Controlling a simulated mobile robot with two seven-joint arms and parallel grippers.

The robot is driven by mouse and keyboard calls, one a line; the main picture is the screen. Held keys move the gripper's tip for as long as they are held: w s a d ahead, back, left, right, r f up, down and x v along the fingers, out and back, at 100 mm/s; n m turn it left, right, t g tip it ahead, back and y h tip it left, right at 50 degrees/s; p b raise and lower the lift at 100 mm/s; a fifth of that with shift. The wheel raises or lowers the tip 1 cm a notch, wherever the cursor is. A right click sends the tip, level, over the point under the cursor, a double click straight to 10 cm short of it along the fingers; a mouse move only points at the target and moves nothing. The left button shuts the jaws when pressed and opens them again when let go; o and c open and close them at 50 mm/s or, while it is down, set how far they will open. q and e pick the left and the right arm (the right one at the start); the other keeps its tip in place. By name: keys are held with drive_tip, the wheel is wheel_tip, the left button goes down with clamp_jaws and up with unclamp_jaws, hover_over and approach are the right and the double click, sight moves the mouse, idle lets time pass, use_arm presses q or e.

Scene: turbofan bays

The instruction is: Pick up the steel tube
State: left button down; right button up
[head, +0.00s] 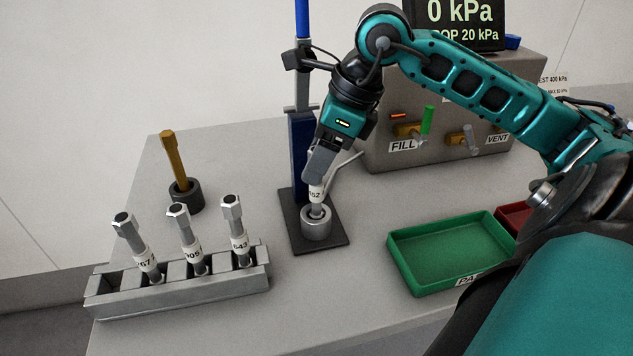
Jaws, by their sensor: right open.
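A steel tube with a white label ending in "52" (316,193) stands in a round grey socket (316,225) on a dark base plate. Its upper part is hidden by my right gripper (320,168). The gripper is open, with its fingers pointing down at the tube's upper part; I cannot tell whether they touch it. Three more steel tubes with hex heads lean in a grey slotted rack at the left: the left one (137,245), the middle one (190,240) and the right one (236,232). My left gripper is out of view.
A blue post (303,150) with a clamp rises just behind the socket. A brass-coloured tube (173,157) stands in a dark holder at the back left. A green tray (405,275) lies at the right, with a red tray (512,215) beyond. A FILL/VENT valve box (440,155) stands behind.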

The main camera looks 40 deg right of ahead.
drive_tip(key=shift+w+a+f, duration=0.15)
drive_tip(key=shift+f, duration=0.35)
clamp_jaws()
idle(0.3)
